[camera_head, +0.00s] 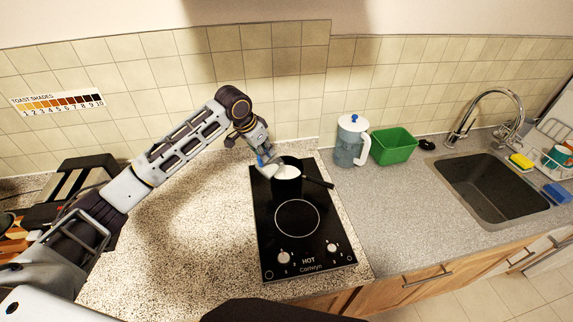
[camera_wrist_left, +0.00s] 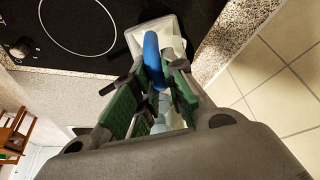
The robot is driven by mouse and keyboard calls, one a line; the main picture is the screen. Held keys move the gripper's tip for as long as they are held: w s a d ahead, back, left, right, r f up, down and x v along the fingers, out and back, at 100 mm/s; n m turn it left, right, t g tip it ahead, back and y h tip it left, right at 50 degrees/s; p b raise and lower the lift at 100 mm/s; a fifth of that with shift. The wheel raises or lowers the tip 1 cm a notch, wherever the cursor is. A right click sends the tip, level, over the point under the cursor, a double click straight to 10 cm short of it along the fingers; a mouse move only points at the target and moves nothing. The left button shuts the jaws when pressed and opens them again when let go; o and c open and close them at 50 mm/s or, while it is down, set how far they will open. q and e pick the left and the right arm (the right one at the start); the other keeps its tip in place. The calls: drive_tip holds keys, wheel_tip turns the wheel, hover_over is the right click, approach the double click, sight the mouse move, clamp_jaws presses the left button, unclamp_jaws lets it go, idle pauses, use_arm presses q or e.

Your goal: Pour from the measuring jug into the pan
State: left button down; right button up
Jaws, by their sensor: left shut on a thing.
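The black pan (camera_head: 289,188) stands on the rear ring of the black hob, its handle pointing right. Something white shows inside it. The measuring jug (camera_head: 268,171) is whitish and clear, and is tilted at the pan's left rim. I cannot tell whether it touches the pan or whether anything is flowing. My left gripper (camera_head: 260,152) is shut on the jug's blue handle, above and left of the pan. In the left wrist view the jug (camera_wrist_left: 136,37) lies beyond the green finger pads of the gripper (camera_wrist_left: 150,92), with the blue handle between them. The right gripper is out of view.
The hob (camera_head: 267,245) has a bare front ring and two knobs. A lidded white and grey-blue pitcher (camera_head: 349,147) and a green tub (camera_head: 394,147) stand to its right, before the sink (camera_head: 490,188). A toaster (camera_head: 85,180) stands at the left. The speckled counter left of the hob is clear.

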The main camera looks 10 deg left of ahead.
use_arm(q)
drive_tip(key=shift+w+d+r+g, duration=0.3)
drive_tip(key=shift+w+r+g, duration=0.05)
drive_tip(key=shift+g, duration=0.05)
drive_tip(key=shift+w+d+r+g+y, duration=0.1)
drive_tip(key=shift+w+d+g+y, duration=0.25)
drive_tip(key=shift+w, duration=0.2)
drive_tip(key=shift+w+d+r+g+y, duration=0.1)
drive_tip(key=shift+w+d+g+y, duration=0.2)
drive_tip(key=shift+w, duration=0.2)
drive_tip(key=shift+s+a+f+t+h, duration=0.15)
drive_tip(key=shift+s+a+t+h, duration=0.1)
drive_tip(key=shift+s+a+t, duration=0.25)
drive_tip(key=shift+s+a+f+t+h, duration=0.2)
drive_tip(key=shift+s+a, duration=0.1)
drive_tip(key=shift+s, duration=0.4)
drive_tip(key=shift+s+a+f+t+h, duration=0.25)
drive_tip(key=shift+s+f+t+h, duration=0.2)
drive_tip(key=shift+t, duration=0.2)
drive_tip(key=shift+r, duration=0.1)
drive_tip(key=shift+s+a+f, duration=0.2)
drive_tip(key=shift+s+f, duration=0.05)
drive_tip(key=shift+f, duration=0.05)
